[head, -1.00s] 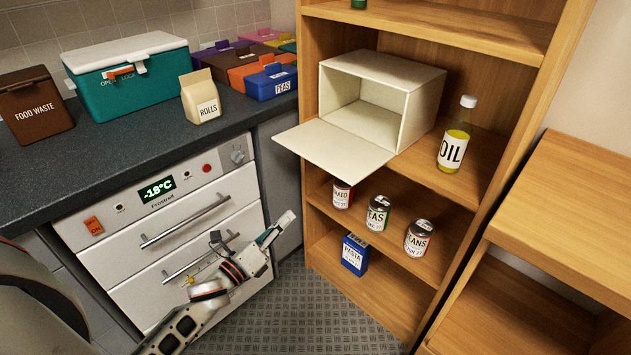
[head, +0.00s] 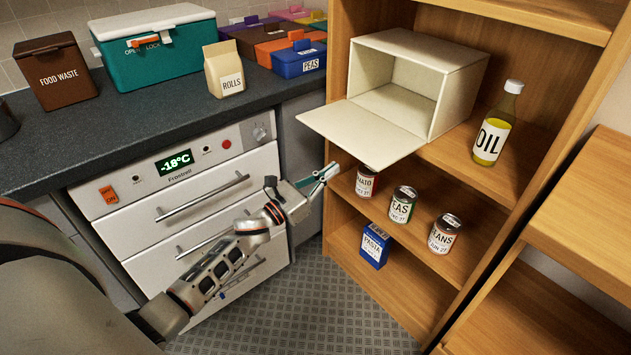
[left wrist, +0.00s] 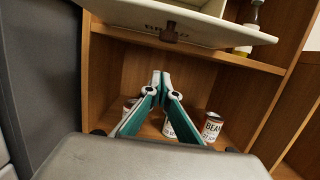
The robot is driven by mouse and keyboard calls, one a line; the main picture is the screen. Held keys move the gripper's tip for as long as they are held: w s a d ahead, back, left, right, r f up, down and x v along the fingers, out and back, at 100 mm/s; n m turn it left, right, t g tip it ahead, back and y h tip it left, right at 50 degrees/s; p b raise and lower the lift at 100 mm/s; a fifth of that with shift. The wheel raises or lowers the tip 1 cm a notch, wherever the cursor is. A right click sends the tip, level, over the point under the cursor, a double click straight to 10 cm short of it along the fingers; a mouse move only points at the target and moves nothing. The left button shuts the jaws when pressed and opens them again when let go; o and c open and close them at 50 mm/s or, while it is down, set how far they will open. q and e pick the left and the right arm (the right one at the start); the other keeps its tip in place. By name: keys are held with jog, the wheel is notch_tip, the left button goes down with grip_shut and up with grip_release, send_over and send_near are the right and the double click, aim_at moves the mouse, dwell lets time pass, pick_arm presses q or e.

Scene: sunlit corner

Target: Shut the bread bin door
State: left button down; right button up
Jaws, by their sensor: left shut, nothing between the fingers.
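The cream bread bin (head: 463,83) stands on a middle shelf of the wooden bookcase. Its door (head: 362,130) is open, folded down flat and jutting out past the shelf's front edge. The bin is empty as far as I can see. My left gripper (head: 333,168) is shut and empty, in front of the bookcase just below the door. In the left wrist view the gripper (left wrist: 160,76) points into the shelf under the bin, with the door's outer face (left wrist: 205,27) and its brown handle (left wrist: 172,32) above the fingertips. My right gripper is not in view.
An oil bottle (head: 494,125) stands right of the bin. Tomato (head: 366,181), peas (head: 402,205) and beans (head: 444,233) cans stand on the shelf below, with a blue pasta box (head: 375,246) lower.

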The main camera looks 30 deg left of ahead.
pick_arm(q)
jog(key=r+p, duration=0.1)
jog(key=r, duration=0.1)
jog(key=w+r, duration=0.1)
jog(key=r, duration=0.1)
jog(key=shift+w+d+r+p, duration=0.1)
jog(key=shift+d+p, duration=0.1)
jog(key=shift+p, duration=0.2)
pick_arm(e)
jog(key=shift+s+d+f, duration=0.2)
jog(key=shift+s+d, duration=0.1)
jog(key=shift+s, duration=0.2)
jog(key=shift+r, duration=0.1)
